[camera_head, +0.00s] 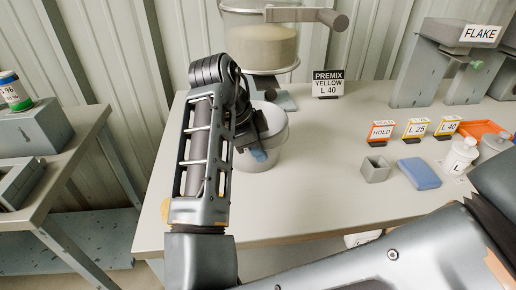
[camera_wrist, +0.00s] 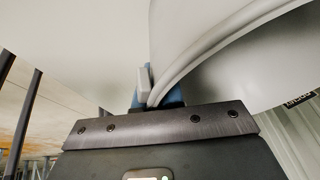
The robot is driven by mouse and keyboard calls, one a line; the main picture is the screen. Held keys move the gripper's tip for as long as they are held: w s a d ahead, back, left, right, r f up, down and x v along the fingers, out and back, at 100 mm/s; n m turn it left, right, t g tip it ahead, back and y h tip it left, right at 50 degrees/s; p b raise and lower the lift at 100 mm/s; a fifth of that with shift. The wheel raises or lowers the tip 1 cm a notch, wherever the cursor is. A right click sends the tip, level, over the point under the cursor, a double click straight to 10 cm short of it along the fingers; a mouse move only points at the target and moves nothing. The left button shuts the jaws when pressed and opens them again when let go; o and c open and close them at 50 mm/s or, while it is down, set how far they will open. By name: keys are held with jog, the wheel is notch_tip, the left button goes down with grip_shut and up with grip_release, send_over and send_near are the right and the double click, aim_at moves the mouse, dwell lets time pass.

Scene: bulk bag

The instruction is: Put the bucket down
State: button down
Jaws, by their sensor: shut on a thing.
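A light grey bucket (camera_head: 277,151) is at the back left of the table, in front of and below a clear hopper. My gripper (camera_head: 258,154) is at the bucket's near side, shut on its rim with blue fingertips. In the wrist view the bucket (camera_wrist: 235,45) fills the upper right, and its rim runs between the fingertips (camera_wrist: 155,90). The arm hides the bucket's left part in the head view. The bucket looks about upright; I cannot tell whether its base touches the table (camera_head: 315,195).
The hopper (camera_head: 262,45) with a handle stands behind the bucket, beside a "PREMIX YELLOW L 40" sign (camera_head: 328,84). A small grey box (camera_head: 375,169), blue block (camera_head: 419,173), white bottle (camera_head: 461,155) and label cards (camera_head: 381,132) are to the right. The table's front middle is clear.

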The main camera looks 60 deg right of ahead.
jog(key=shift+f, duration=0.15)
jog(key=c, duration=1.2)
grip_release()
jog(key=v, duration=1.2)
